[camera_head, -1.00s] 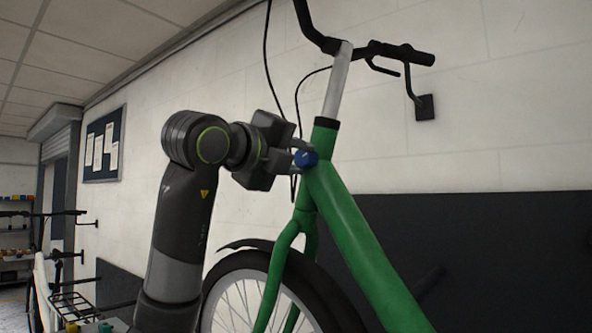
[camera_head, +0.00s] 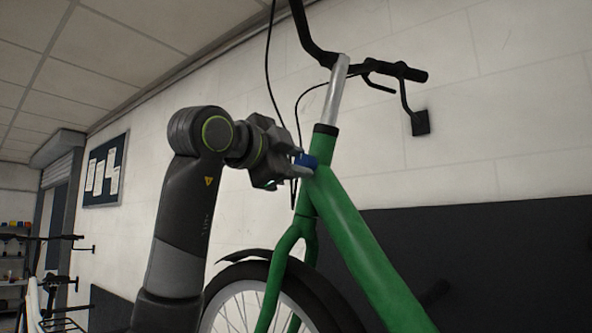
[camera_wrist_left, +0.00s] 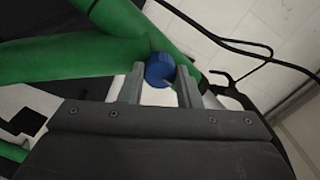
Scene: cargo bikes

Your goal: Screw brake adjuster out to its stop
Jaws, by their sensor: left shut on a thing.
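The blue brake adjuster (camera_head: 306,161) sits at the top of the green frame (camera_head: 345,213), by the head tube. My left gripper (camera_head: 300,168) reaches it from the left and is shut on it. In the left wrist view, the blue adjuster (camera_wrist_left: 160,69) shows between the two grey fingertips of the left gripper (camera_wrist_left: 160,78), with the green tubes behind it. The fingers hide part of its sides. My right gripper is in no view.
The handlebar (camera_head: 375,67) with its brake levers is above the frame, and dark cables hang close to my gripper. The front wheel (camera_head: 245,305) is below my arm. A white wall with a dark lower panel (camera_head: 500,255) stands behind the bike.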

